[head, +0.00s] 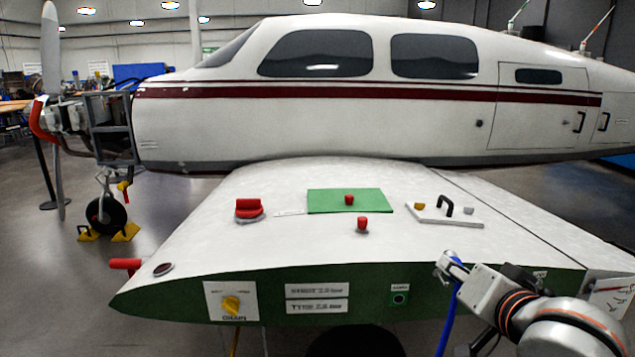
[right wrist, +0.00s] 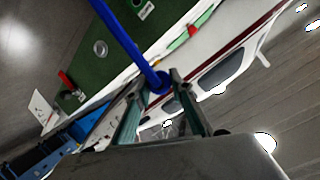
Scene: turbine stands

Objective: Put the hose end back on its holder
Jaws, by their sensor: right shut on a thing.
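A blue hose (head: 448,318) hangs down from my right gripper (head: 450,264) in the head view, in front of the green wing edge at the right. In the right wrist view, the blue hose (right wrist: 128,42) runs down to its end (right wrist: 158,82), which sits between the fingers of my right gripper (right wrist: 165,88). The gripper is shut on the hose end. I cannot tell for sure which fitting is the holder. My left gripper is not in view.
The white wing (head: 300,235) carries a red cap (head: 249,208), a green mat (head: 375,200) and a tray with a black handle (head: 440,218). A yellow knob (head: 231,304) is on the wing edge. The aircraft fuselage (head: 320,120) stands behind.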

